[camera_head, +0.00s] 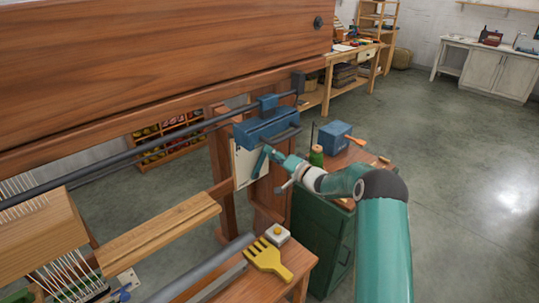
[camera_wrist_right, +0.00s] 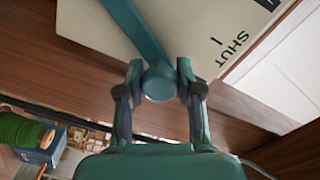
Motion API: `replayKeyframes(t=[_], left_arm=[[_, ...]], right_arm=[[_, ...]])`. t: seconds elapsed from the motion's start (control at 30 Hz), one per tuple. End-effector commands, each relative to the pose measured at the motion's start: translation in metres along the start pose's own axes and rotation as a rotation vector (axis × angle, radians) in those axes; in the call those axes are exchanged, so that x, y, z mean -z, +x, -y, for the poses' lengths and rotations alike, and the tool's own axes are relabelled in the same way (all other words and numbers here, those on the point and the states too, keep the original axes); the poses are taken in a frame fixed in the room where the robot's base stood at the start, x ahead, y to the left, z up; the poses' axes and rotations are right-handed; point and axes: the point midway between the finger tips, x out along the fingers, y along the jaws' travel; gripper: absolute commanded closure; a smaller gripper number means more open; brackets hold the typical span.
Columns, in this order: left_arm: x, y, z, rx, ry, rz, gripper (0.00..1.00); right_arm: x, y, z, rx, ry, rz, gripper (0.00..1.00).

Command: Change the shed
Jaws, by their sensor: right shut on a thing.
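My right gripper (camera_head: 272,154) is at the cream plate on the loom's right post. In the right wrist view my right gripper (camera_wrist_right: 160,82) is shut on the round end of a teal lever (camera_wrist_right: 133,20). The lever crosses in front of the cream plate (camera_wrist_right: 215,20), which carries the word SHUT and a short black mark. The plate also shows in the head view (camera_head: 242,168), below a blue housing (camera_head: 266,126). The loom's white threads (camera_head: 70,272) are at lower left, partly hidden by wooden bars. My left gripper does not show.
A yellow comb (camera_head: 265,257) and a small box with a pale button (camera_head: 278,234) lie on a wooden ledge below the plate. A green cabinet (camera_head: 322,232) stands behind my right arm, with a green spool (camera_head: 316,155) and blue box (camera_head: 335,132) above. Open floor lies right.

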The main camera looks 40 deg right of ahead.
Motion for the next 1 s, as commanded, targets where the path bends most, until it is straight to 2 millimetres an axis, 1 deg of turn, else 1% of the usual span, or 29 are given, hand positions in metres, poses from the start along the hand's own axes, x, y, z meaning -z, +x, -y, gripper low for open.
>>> replayKeyframes(t=[0.03,0.37,0.4,0.47,0.5,0.53,0.87,1.0], left_arm=[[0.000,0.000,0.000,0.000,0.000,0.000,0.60],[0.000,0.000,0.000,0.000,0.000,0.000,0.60],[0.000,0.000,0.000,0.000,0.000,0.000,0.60],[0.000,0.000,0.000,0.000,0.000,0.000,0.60],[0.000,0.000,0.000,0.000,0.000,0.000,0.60],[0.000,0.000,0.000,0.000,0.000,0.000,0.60],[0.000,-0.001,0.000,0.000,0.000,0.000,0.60],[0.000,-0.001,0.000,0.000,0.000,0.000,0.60]], right_arm=[[-0.003,0.001,-0.002,-0.002,0.006,0.005,1.00],[-0.004,0.002,-0.001,-0.001,0.008,0.008,1.00],[-0.005,0.003,-0.001,0.000,0.008,0.008,0.58],[-0.005,0.003,-0.001,0.000,0.008,0.008,0.48],[-0.005,0.003,0.000,0.001,0.007,0.008,0.41],[-0.005,0.003,0.000,0.001,0.007,0.008,0.38],[-0.004,0.002,0.001,0.003,0.004,0.007,0.38],[-0.003,-0.008,0.000,0.001,0.004,0.006,0.38]])
